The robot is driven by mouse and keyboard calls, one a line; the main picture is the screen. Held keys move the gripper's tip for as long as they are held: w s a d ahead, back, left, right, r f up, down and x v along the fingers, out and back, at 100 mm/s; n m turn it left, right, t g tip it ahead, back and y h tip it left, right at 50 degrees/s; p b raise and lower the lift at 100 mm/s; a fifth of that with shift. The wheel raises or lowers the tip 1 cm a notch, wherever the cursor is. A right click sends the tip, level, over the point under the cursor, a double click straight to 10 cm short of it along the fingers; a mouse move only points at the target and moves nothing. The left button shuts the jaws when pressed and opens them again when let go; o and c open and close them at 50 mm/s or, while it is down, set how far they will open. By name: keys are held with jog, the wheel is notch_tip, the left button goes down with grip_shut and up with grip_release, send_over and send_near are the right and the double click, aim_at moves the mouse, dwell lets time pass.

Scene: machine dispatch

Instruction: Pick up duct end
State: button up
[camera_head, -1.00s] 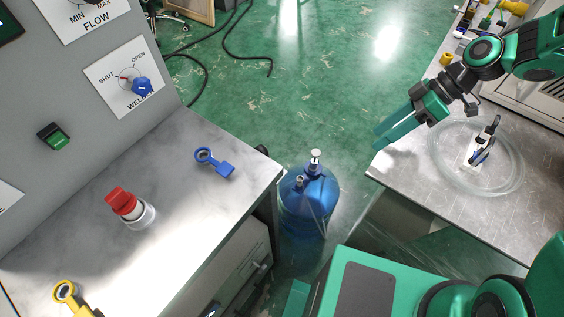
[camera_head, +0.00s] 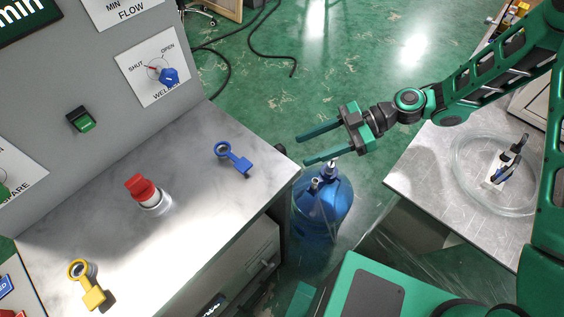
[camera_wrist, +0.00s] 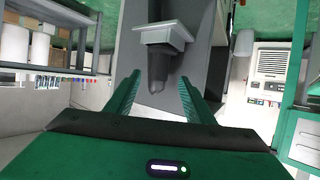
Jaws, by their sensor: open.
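In the wrist view a pale grey flanged piece (camera_wrist: 166,33) with a darker rounded end stands out against a grey panel. It may be the duct end, but I cannot tell for sure. I cannot make out a duct end in the head view. My gripper (camera_head: 303,149) is open and empty, its two green fingers pointing left over the gap between the two tables, above the blue bottle. In the wrist view the fingers of my gripper (camera_wrist: 160,80) are spread apart, with the flanged piece beyond them and no contact visible.
A blue bottle (camera_head: 322,210) stands between the tables. A grey panel (camera_head: 100,75) rises behind.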

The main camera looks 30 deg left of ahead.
jog(key=shift+x, duration=3)
jog(key=c, duration=1.2)
